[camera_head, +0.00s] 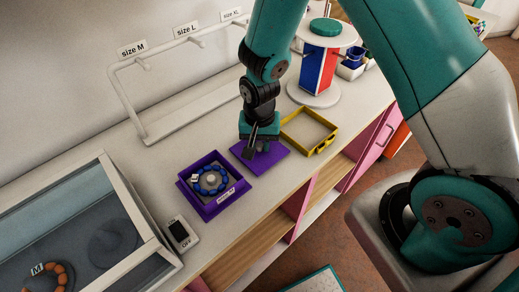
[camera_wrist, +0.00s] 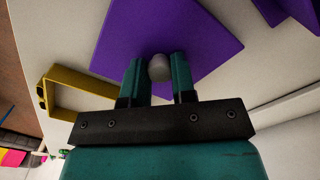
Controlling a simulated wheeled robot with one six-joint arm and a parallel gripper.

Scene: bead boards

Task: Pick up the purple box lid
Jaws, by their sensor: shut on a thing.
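The purple box lid (camera_head: 270,161) is a flat square plate with a grey knob (camera_wrist: 159,68). In the head view it is between the purple box and the yellow tray, and in the wrist view the lid (camera_wrist: 180,30) fills the upper middle. My gripper (camera_wrist: 158,72) is shut on the knob, with one teal finger on each side. In the head view my gripper (camera_head: 258,146) hides part of the lid. I cannot tell whether the lid touches the counter. The open purple box (camera_head: 208,209) holds a blue bead bracelet (camera_head: 211,180).
A yellow open tray (camera_head: 325,144) is close to the right of the lid. A white rack (camera_head: 145,100) stands behind, and a round white stand (camera_head: 316,95) is at the back. A small white device (camera_head: 181,233) and a glass case (camera_head: 70,215) are at the left.

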